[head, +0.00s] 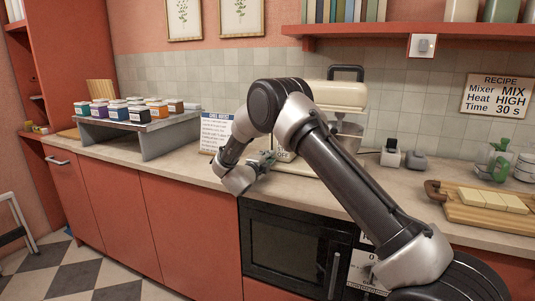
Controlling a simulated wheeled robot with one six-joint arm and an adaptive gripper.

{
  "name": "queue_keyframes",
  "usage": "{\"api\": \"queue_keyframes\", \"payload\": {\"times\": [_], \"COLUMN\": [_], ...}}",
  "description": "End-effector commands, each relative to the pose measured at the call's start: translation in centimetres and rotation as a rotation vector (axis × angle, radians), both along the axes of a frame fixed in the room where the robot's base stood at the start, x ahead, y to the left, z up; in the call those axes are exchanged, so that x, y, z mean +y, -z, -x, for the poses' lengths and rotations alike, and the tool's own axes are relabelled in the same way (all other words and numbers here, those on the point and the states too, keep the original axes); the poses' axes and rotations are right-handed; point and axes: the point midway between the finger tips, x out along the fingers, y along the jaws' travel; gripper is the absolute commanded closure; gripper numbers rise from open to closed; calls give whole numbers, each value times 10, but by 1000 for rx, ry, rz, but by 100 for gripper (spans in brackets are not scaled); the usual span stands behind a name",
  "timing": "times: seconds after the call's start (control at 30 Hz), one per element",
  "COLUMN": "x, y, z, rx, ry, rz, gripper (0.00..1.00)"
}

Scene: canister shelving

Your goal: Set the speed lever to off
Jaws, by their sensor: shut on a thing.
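The cream stand mixer (335,95) stands on the counter against the tiled wall, with a grey bowl (350,130) under its head. My arm crosses in front of it and hides much of its body and base. My gripper (268,158) is low at the left side of the mixer base, beside a small printed label (283,154). Its jaws are small in view and closed at the place of the speed lever. The lever itself is hidden by the jaws, so its setting cannot be read.
A grey riser (155,133) with several small canisters (118,112) stands at the left. A printed sheet (214,131) stands behind my wrist. A microwave (295,250) is below the counter. A cutting board (490,213) with pale slices lies at the right.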

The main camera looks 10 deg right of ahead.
Motion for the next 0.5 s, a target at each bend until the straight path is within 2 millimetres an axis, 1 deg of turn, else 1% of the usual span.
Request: {"api": "queue_keyframes", "payload": {"times": [0.03, 0.23, 0.27, 0.3, 0.37, 0.4, 0.5], "x": [1, 0, 0, 0, 0, 0, 0], "y": [5, 6, 7, 7, 7, 7, 7], "z": [0, 1, 1, 1, 1, 1, 1], "rx": [5, 7, 8, 8, 8, 8, 8], "ry": [-2, -2, -2, -1, -1, -1, -1], "rz": [-2, -2, -3, -3, -3, -3, -3], "gripper": [100, 100, 80, 72, 61, 57, 57]}}
